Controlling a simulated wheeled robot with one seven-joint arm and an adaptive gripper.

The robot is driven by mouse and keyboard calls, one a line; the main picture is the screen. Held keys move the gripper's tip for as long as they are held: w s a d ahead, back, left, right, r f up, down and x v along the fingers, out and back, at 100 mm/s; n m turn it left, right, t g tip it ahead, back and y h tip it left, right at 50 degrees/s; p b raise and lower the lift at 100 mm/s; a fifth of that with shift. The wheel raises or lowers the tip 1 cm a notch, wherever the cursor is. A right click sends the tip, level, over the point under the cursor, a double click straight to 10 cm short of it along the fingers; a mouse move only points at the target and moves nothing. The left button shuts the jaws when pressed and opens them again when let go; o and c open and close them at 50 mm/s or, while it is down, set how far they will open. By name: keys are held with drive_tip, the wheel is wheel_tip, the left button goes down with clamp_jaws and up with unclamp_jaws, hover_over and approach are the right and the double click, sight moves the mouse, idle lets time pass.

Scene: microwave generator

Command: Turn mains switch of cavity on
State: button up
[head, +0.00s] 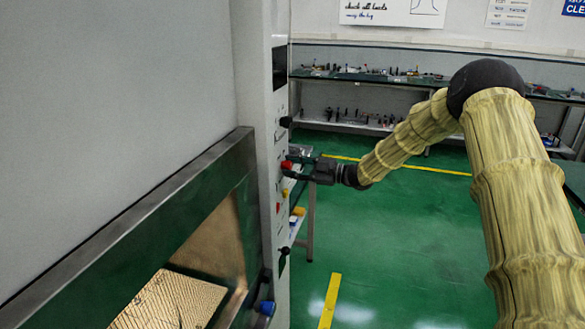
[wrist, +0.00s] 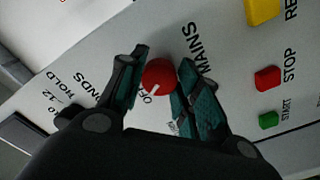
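The mains switch (wrist: 159,77) is a round red knob on a pale panel. Its white mark lies on the side of the word OFF, and the word MAINS is printed beside it. My gripper (wrist: 164,82) has one finger on each side of the knob, very close to it; I cannot tell whether both pads touch. In the head view my gripper (head: 297,168) reaches left to the narrow front panel (head: 279,130), at the red knob (head: 286,164), which it partly hides.
A red STOP button (wrist: 267,77), a green START button (wrist: 268,120) and a yellow button (wrist: 263,10) sit right of the knob in the wrist view. A black knob (wrist: 68,113) is at left. The open cavity (head: 215,245) is left of the panel; green floor (head: 400,240) lies right.

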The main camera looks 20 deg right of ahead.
drive_tip(key=shift+r+m, duration=0.1)
drive_tip(key=shift+m, duration=0.3)
drive_tip(key=m+p, duration=0.1)
drive_tip(key=m, duration=0.4)
drive_tip(key=shift+r+m, duration=0.1)
drive_tip(key=shift+m, duration=0.2)
drive_tip(key=m+p, duration=0.2)
drive_tip(key=m, duration=0.3)
drive_tip(key=shift+m, duration=0.4)
drive_tip(key=o, duration=1)
drive_tip(key=shift+w, duration=0.1)
drive_tip(key=shift+o, duration=0.2)
drive_tip(key=shift+f, duration=0.2)
drive_tip(key=v, duration=1.2)
